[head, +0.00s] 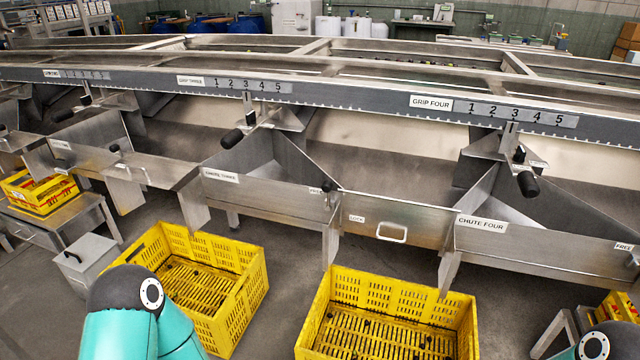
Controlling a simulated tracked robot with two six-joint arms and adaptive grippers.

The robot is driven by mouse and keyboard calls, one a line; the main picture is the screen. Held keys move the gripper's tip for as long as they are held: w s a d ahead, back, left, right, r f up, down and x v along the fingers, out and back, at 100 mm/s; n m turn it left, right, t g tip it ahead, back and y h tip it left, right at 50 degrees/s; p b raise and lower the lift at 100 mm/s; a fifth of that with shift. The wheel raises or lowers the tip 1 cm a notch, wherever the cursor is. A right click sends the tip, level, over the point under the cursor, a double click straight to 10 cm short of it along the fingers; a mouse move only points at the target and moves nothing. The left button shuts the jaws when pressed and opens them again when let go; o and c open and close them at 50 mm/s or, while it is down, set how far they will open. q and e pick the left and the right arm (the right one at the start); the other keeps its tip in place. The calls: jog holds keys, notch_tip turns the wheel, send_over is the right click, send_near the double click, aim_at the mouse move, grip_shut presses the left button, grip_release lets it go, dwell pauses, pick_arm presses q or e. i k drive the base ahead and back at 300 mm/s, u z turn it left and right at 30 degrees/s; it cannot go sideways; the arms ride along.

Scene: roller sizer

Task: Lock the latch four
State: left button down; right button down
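The metal chute four (500,243) stands at the right with its "CHUTE FOUR" label. Left of it is a front panel with a pale handle (391,232) and a "LOCK" label (357,218). A small dark latch knob (327,187) sits at that panel's left end, beside a "FREE" label (316,190). Another "FREE" label (623,246) is at the right edge, with a dark latch part (632,261) partly cut off. No label names latch four, so I cannot tell which latch it is. Neither of my grippers shows; only parts of my arms show along the bottom.
Two yellow crates (262,275) (470,305) stand on the floor below the chutes. A black-knobbed lever (528,184) sticks out under the "GRIP FOUR" scale (515,112). A grey box (84,262) and a low metal table (62,222) are at the left.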

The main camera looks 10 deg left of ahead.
aim_at(327, 187)
jog(key=i, duration=0.85)
jog(key=u, duration=0.05)
